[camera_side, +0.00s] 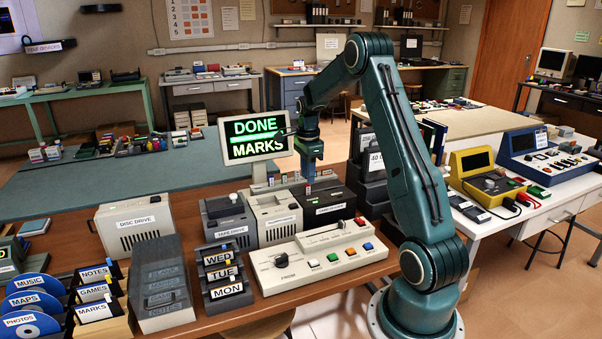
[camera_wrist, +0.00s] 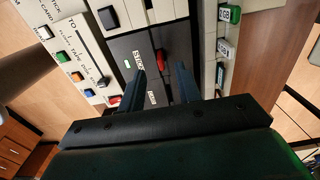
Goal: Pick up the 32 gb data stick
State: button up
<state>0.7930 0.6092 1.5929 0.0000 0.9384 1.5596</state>
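My gripper (camera_wrist: 162,88) points down with its two dark blue fingers apart and nothing held between them. In the side view my gripper (camera_side: 309,182) hangs over the back of a black drive unit (camera_side: 327,208). The wrist view shows a small red piece (camera_wrist: 160,58) on that drive, seen between the fingers. A pale rack (camera_wrist: 207,60) right of the fingers holds small labelled sticks, including a green one (camera_wrist: 232,14) and a white one (camera_wrist: 226,50). I cannot read a 32 GB label, so I cannot tell which stick it is.
A cream control panel (camera_side: 322,262) with coloured buttons stands in front of the drive. The tape drive (camera_side: 229,222) is to the left. A screen (camera_side: 254,137) behind reads DONE MARKS. Dark stacked holders (camera_side: 368,163) stand close on the right.

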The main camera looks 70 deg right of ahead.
aim_at(308, 192)
jog(key=shift+f, duration=2.3)
grip_shut()
